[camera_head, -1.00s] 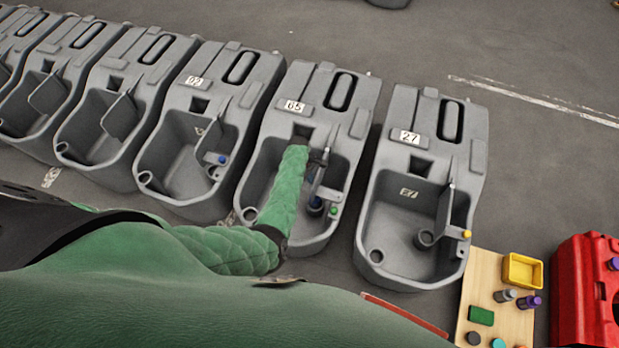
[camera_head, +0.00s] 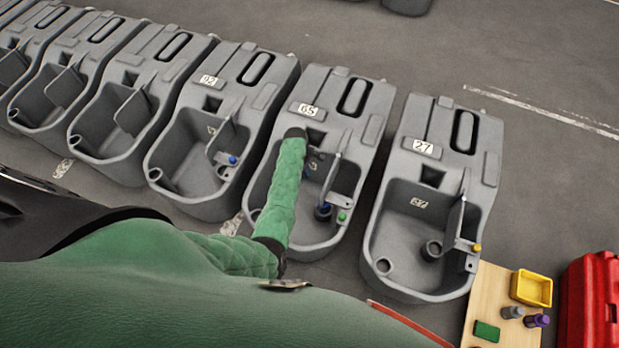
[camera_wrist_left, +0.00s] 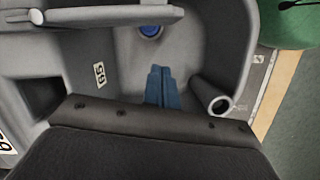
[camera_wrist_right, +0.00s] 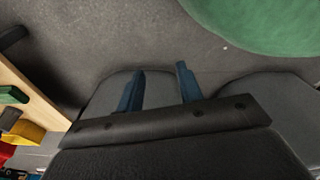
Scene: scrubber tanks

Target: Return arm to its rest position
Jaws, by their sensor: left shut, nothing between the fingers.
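My left arm in its green sleeve (camera_head: 282,195) reaches over the grey tank marked 65 (camera_head: 372,130), its dark wrist near the number plate. In the head view the fingers are mostly hidden. In the left wrist view my left gripper (camera_wrist_left: 160,72) is shut and empty, pointing into the tank's basin, between a blue cap (camera_wrist_left: 151,31) and a grey pipe stub (camera_wrist_left: 213,95). Contact with the tank cannot be told. My right gripper (camera_wrist_right: 160,72) is open and empty, its fingers apart over the end of a grey tank. It is outside the head view.
Tank 27 (camera_head: 483,150) stands at right, tank 92 (camera_head: 262,105) and several more at left.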

